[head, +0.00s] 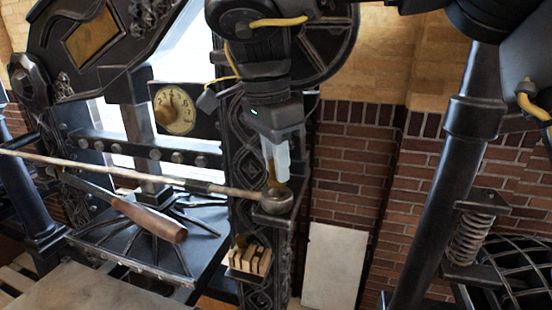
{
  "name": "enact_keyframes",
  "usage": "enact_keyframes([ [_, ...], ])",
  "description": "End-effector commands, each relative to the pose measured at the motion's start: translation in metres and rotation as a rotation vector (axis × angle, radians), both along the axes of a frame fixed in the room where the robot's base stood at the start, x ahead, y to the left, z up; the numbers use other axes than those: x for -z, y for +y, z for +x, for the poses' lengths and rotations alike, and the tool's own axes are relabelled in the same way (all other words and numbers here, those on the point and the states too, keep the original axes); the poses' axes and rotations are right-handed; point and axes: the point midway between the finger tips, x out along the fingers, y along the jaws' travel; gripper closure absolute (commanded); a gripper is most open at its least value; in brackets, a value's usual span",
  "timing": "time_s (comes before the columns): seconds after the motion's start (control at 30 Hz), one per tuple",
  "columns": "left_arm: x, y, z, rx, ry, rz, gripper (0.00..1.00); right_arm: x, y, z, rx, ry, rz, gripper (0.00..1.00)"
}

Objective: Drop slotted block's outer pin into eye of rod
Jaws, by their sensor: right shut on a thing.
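My right gripper (275,165) points down from the top middle, its pale fingers shut on a brass-coloured pin (273,182). The pin's lower end is at the top of the round metal end, the eye (276,203), of a long thin rod (110,170). I cannot tell whether the pin is inside the eye or only over it. Below and left of the eye, a light wooden slotted block (249,261) sits on a small dark ledge. A brownish peg (240,241) stands at its back left. My left gripper is not in view.
A dark ornate iron press frame (245,160) stands close behind the gripper. A wooden handle (150,218) lies left of the block, and a round dial (175,110) is above it. A dark post (445,170) and coil spring (470,238) stand at right.

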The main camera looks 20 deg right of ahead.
Motion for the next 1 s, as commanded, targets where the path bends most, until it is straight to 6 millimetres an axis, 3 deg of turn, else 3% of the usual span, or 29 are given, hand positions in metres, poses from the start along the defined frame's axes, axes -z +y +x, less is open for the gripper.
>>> enact_keyframes([
  [0.87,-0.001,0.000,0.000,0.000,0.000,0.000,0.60,0.012,0.000,0.000,0.001,-0.001,0.001,1.00],
  [0.9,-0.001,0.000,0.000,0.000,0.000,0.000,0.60,0.012,0.000,0.000,0.001,-0.001,0.001,0.75],
  [1.0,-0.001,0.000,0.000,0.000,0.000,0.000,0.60,0.012,0.000,0.000,0.001,-0.001,0.001,0.62],
])
